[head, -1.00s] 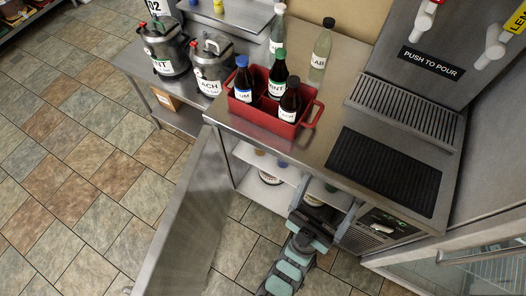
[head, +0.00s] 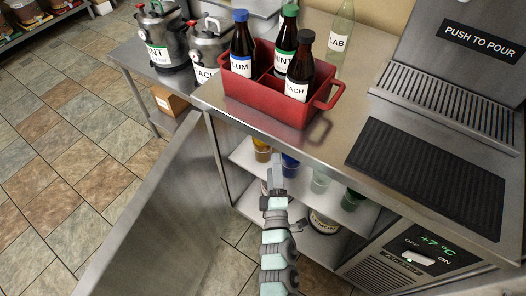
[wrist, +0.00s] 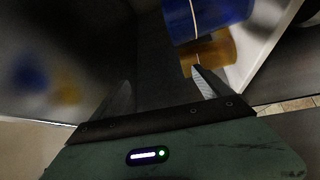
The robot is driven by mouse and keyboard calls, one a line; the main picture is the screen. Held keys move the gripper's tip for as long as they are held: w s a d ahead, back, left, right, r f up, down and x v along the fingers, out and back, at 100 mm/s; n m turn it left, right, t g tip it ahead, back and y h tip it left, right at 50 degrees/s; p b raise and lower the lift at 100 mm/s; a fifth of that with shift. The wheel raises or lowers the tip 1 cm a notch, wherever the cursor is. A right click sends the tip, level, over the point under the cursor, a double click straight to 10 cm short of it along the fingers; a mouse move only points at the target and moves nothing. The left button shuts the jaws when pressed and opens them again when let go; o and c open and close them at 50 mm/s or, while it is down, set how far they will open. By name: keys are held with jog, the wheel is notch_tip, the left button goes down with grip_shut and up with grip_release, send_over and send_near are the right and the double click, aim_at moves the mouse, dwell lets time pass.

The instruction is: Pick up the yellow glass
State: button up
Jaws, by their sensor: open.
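The yellow glass (head: 262,152) stands on the upper shelf of the open cabinet under the counter, at the left end of a row of glasses. The blue glass (head: 290,165) stands just to its right. My gripper (head: 276,180) is at the front of this shelf, below and in front of these two, and partly covers the view there. In the wrist view, my gripper (wrist: 163,88) is open with nothing between its fingers. The yellow glass (wrist: 218,50) lies beyond the right fingertip, partly hidden by the blue glass (wrist: 208,18).
A pale green glass (head: 320,182) and a dark green glass (head: 352,200) stand farther right on the upper shelf (head: 243,152). The open cabinet door (head: 150,215) stands left of my arm. A red crate (head: 262,103) with several bottles sits on the counter above.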

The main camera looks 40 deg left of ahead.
aim_at(259, 148)
jog(key=a+f+n+g+h, duration=0.2)
jog(key=a+f+n+h, duration=0.25)
jog(key=a+n, duration=0.3)
jog(key=w+a+n+h, duration=0.1)
jog(key=n, duration=0.1)
jog(key=w+n+t+h, duration=0.1)
jog(key=n+h, duration=0.1)
jog(key=w+a+r+n+t+h, duration=0.1)
jog(key=w+n, duration=0.1)
jog(key=shift+a+n+b, duration=0.3)
jog(key=shift+n+b, duration=0.05)
jog(key=shift+b, duration=0.05)
jog(key=shift+f+b+x, duration=0.15)
jog(key=shift+b+x, duration=0.15)
jog(key=shift+x, duration=0.95)
jog(key=shift+f+b+x, duration=0.1)
jog(key=shift+b+x, duration=0.2)
jog(key=shift+x, duration=0.95)
jog(key=shift+s+a, duration=0.1)
jog(key=shift+s, duration=0.05)
jog(key=shift+c, duration=0.6)
jog(key=c, duration=1.5)
